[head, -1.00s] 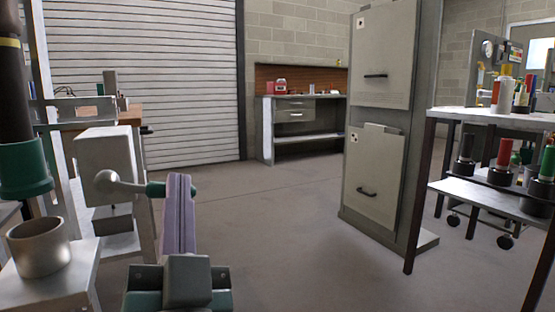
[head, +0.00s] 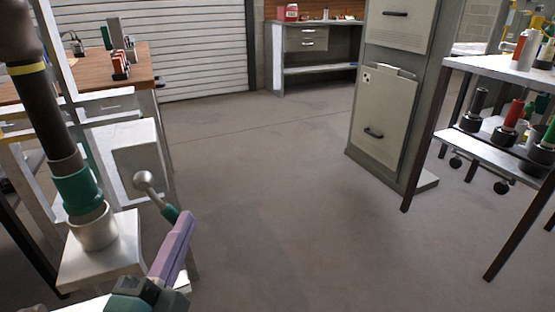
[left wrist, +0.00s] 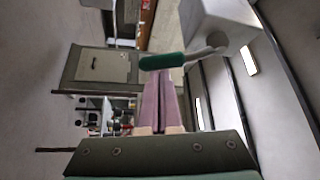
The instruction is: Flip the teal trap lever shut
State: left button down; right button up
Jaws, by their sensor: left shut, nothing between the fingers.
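The teal trap lever (head: 170,213) has a pale metal arm with a ball-shaped end (head: 142,179), beside a light grey box (head: 139,162) at the left. In the head view it slopes down to the right. My left gripper (head: 184,222) has its lilac fingers shut and empty, with the tips right at the lever's free end. In the left wrist view, the teal grip (left wrist: 162,61) lies across just beyond the fingertips (left wrist: 160,78); whether they touch I cannot tell. My right gripper is not in view.
A dark pipe (head: 40,100) with a teal collar (head: 78,188) stands over a metal cup (head: 92,228) left of the lever. A wooden-topped bench (head: 135,72) is behind. A grey cabinet (head: 390,110) and a shelf cart (head: 480,68) stand right. The middle floor is clear.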

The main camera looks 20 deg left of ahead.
pick_arm(q)
jog(key=m+p, duration=0.1)
jog(key=s+a+m+g+p, duration=0.1)
jog(key=m+g+h+p, duration=0.1)
jog(key=p, duration=0.1)
jog(key=shift+s+a+f+m, duration=0.25)
jog(key=shift+s+a+m, duration=0.05)
jog(key=shift+s+a, duration=0.1)
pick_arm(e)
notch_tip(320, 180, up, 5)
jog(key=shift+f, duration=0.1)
pick_arm(q)
jog(key=shift+w, duration=0.1)
